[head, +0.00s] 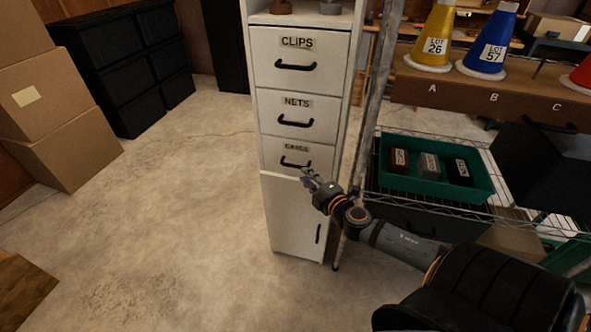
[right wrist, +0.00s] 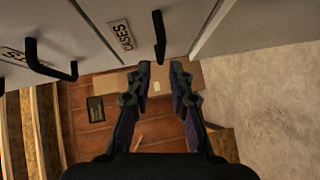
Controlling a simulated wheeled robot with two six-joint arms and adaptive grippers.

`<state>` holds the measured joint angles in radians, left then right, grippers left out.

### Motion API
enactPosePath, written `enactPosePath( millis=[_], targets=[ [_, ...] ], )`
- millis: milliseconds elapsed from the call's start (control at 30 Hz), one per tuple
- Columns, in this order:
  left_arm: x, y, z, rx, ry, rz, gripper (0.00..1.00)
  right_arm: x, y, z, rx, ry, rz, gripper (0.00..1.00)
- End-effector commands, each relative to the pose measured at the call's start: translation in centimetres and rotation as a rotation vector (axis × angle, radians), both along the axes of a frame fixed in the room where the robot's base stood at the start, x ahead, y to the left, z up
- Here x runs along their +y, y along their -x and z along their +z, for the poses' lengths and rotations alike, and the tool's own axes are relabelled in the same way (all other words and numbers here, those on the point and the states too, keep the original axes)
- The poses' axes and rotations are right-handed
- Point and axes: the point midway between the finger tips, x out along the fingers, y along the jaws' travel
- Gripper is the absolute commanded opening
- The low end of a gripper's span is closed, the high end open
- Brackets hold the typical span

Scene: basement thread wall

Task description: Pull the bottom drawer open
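The bottom drawer (head: 270,155) of the white cabinet is labelled CASES, a label that reads clearly in the right wrist view (right wrist: 121,35). Its front looks flush with the cabinet. Its dark bar handle (head: 290,163) also shows in the right wrist view (right wrist: 159,38). My right gripper (head: 307,175) is just in front of and slightly below this handle in the head view. In the right wrist view its two fingers (right wrist: 162,70) are apart, with the handle just beyond the tips, in line with the gap. Nothing is between the fingers. My left gripper is out of view.
Above are drawers labelled NETS (head: 294,122) and CLIPS (head: 296,65). A door with a vertical handle (head: 318,234) is below. A wire rack with a green tray (head: 430,193) stands close on the right. The floor (head: 170,200) left of the cabinet is clear.

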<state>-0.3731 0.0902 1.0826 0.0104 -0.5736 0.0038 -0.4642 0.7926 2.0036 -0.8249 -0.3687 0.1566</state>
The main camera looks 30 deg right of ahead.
Motion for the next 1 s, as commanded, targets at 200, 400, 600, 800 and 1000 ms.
enactPosePath(
  millis=[200, 400, 600, 800, 1000],
  targets=[
    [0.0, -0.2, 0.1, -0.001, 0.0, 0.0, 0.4, -0.4, -3.7, -0.5, -0.001, -0.01, -0.007, 0.2],
    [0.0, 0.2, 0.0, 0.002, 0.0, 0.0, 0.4, -0.5, -6.3, -1.0, 0.0, -0.007, -0.004, 0.2],
    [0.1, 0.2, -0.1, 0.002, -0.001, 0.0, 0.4, -0.5, -7.5, -1.2, 0.0, -0.004, -0.002, 0.2],
    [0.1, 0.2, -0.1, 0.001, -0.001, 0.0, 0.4, -0.5, -7.7, -1.3, 0.001, -0.001, 0.0, 0.2],
    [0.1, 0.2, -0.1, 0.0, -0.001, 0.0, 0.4, -0.5, -7.6, -1.3, 0.001, -0.001, 0.0, 0.07]
  ],
)
